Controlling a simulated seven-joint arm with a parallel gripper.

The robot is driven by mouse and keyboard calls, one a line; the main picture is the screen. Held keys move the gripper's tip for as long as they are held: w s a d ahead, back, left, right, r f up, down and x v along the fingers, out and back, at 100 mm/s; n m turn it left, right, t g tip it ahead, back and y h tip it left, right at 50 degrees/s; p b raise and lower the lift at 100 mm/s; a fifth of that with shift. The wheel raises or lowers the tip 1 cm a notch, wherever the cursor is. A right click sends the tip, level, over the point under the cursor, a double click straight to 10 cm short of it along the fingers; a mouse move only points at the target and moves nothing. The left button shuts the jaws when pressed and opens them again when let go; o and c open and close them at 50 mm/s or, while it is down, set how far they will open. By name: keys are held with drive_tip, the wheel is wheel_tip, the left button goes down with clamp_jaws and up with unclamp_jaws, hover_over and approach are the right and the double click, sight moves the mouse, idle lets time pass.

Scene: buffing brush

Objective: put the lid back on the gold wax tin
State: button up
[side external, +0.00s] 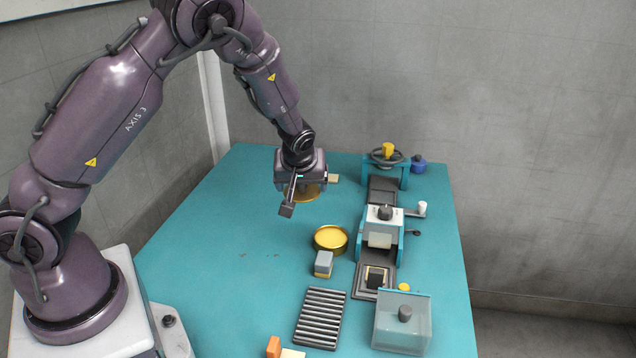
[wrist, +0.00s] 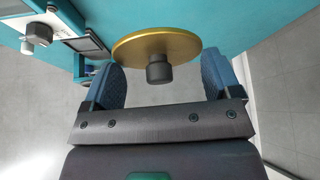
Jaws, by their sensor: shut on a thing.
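The gold lid (wrist: 185,45) is a round disc with a dark knob (wrist: 160,69). In the side view, my gripper (side external: 298,182) holds the lid (side external: 302,193) above the table, partly hidden behind a finger. The gold wax tin (side external: 331,239) stands open on the table with yellow wax showing. It is below and to the right of my gripper in the side view, apart from the lid.
A grey-topped block (side external: 323,262) stands close in front of the tin. A roller rack (side external: 320,316) lies nearer the camera. A teal machine (side external: 383,225) with cranks runs along the right, near a clear box (side external: 388,335). The table's (side external: 215,235) left side is mostly free.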

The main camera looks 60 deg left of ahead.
sight(318, 189)
drive_tip(key=shift+s+d+r, duration=0.2)
drive_tip(key=shift+s+r, duration=0.1)
drive_tip(key=shift+s, duration=0.65)
drive_tip(key=w+f+n, duration=0.1)
drive_tip(key=w+f+n+g, duration=0.1)
drive_tip(key=w, duration=0.1)
drive_tip(key=w+f+n, duration=0.1)
drive_tip(key=w, duration=0.1)
drive_tip(key=shift+d+f+g+y, duration=0.3)
drive_tip(key=shift+d+y, duration=0.1)
drive_tip(key=shift+w+d+f+n+g+h, duration=0.1)
drive_tip(key=shift+d+f+n+g, duration=0.8)
drive_tip(key=shift+n, duration=0.75)
drive_tip(key=shift+w+d+f+n+g+h, duration=0.15)
drive_tip(key=shift+d+f+n+g, duration=0.5)
drive_tip(key=shift+f+n, duration=0.7)
drive_tip(key=shift+w+d+f+n+g+h, duration=0.1)
drive_tip(key=shift+d+f+n+g, duration=0.7)
drive_tip(key=shift+n, duration=1.1)
drive_tip(key=shift+a, duration=0.1)
drive_tip(key=o, duration=0.7)
